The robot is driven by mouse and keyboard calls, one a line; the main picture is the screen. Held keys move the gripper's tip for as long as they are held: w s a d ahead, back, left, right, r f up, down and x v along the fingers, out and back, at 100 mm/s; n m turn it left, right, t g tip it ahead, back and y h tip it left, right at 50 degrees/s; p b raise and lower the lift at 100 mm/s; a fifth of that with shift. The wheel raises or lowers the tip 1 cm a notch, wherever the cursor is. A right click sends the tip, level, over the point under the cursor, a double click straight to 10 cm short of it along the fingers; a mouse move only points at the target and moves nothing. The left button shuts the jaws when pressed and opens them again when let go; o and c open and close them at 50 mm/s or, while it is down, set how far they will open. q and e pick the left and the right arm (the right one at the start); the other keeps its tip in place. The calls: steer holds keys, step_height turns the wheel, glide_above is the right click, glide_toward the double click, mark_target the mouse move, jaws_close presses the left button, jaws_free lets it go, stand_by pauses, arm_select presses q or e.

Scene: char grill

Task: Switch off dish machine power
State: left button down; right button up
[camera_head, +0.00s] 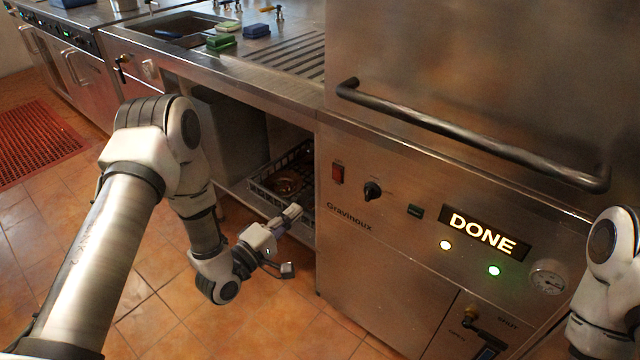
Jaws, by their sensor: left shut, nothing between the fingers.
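The dish machine (385,260) is the steel unit labelled Gravinoux at the right. I cannot tell the red switch's position. My left gripper (291,216) is shut and empty, below and left of the red switch, apart from the panel. My right arm shows at the right edge; its gripper is out of view.
A dark bar handle (470,135) crosses the machine above the panel. A wire rack (283,180) sits in the open bay under the steel counter (230,75), behind my left gripper. Sponges lie on the counter. The tiled floor at left is clear, with a red mat (40,140).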

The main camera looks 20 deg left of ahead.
arm_select(q)
steer(key=b, duration=0.1)
glide_toward(336, 171)
steer(key=x, duration=0.7)
steer(key=shift+f, duration=0.1)
steer(key=shift+w+d, duration=0.1)
steer(key=shift+w, duration=0.05)
arm_select(e)
steer(key=shift+s+d+f, duration=0.2)
steer(key=shift+s+f, duration=0.45)
steer(key=shift+f, duration=0.3)
arm_select(q)
steer(key=shift+w+d+r, duration=0.1)
steer(key=shift+w+r, duration=0.1)
steer(key=shift+w, duration=0.05)
steer(key=shift+s+f, duration=0.1)
steer(key=shift+s, duration=0.05)
arm_select(e)
steer(key=shift+s, duration=0.1)
